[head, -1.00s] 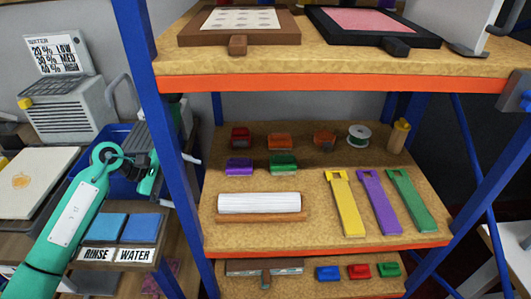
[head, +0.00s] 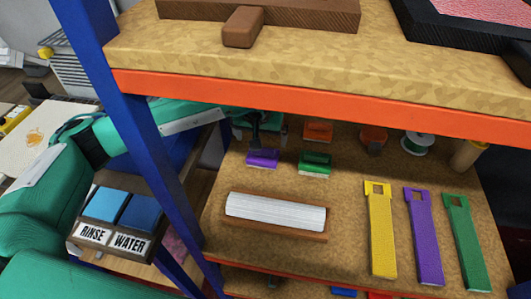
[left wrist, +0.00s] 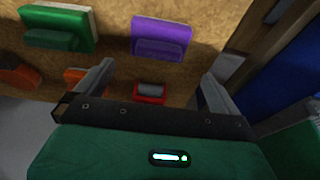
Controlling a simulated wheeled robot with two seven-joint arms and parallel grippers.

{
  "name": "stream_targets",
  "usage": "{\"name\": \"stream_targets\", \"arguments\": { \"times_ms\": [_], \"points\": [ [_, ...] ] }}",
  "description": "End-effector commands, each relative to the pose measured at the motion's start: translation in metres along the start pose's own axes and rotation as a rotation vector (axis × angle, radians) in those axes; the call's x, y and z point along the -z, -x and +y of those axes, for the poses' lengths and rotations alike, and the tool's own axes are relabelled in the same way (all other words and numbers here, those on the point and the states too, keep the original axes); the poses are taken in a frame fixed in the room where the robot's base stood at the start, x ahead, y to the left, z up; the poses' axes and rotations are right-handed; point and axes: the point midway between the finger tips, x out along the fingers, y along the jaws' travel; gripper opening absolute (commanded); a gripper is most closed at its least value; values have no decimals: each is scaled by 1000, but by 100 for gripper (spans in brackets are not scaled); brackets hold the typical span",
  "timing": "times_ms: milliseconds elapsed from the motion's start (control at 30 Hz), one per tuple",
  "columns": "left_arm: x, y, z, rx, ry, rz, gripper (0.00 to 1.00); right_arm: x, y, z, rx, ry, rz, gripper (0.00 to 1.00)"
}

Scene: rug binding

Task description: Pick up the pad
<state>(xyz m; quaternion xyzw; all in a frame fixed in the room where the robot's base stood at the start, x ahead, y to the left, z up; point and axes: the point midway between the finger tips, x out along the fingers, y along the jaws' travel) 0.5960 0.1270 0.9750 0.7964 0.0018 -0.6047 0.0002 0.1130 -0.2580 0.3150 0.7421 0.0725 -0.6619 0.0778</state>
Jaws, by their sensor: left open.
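Several small coloured pads lie on the middle shelf; the pictures do not show which one is meant. A purple pad (head: 262,158) and a green pad (head: 314,163) sit in front, with an orange pad (head: 318,131) behind. In the left wrist view a red pad (left wrist: 150,93) with a grey part lies between the open fingers, apart from both; the purple pad (left wrist: 160,38) and green pad (left wrist: 60,28) lie beyond. My left gripper (head: 258,132) is open and empty at the shelf's back left, hiding most of the red pad in the head view. My right gripper is out of view.
A blue post (head: 150,140) stands before my left arm, and the upper shelf's orange edge (head: 330,100) is overhead. A white roll (head: 275,211) and yellow (head: 380,230), purple (head: 423,235) and green strips (head: 466,240) lie on the shelf. Rinse and water pads (head: 120,208) sit left.

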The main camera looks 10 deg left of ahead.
Motion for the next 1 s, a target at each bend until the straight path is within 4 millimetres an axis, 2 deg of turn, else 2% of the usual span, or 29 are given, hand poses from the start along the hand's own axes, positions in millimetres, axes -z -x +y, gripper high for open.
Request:
{"name": "stream_targets", "arguments": {
  "times_ms": [100, 367, 600, 700, 1000],
  "points": [
    [0, -18, 0, -1, 2, -3, 100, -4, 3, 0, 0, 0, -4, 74],
    [-2, -34, 2, -2, 0, -2, 100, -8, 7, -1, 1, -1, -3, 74],
    [-7, -65, 4, -1, 3, -5, 100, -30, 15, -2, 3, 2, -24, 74],
    [-7, -75, 4, -2, 2, -2, 100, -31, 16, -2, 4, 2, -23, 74],
    [-7, -80, 4, -2, 1, -1, 98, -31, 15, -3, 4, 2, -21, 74]
  ]
}}
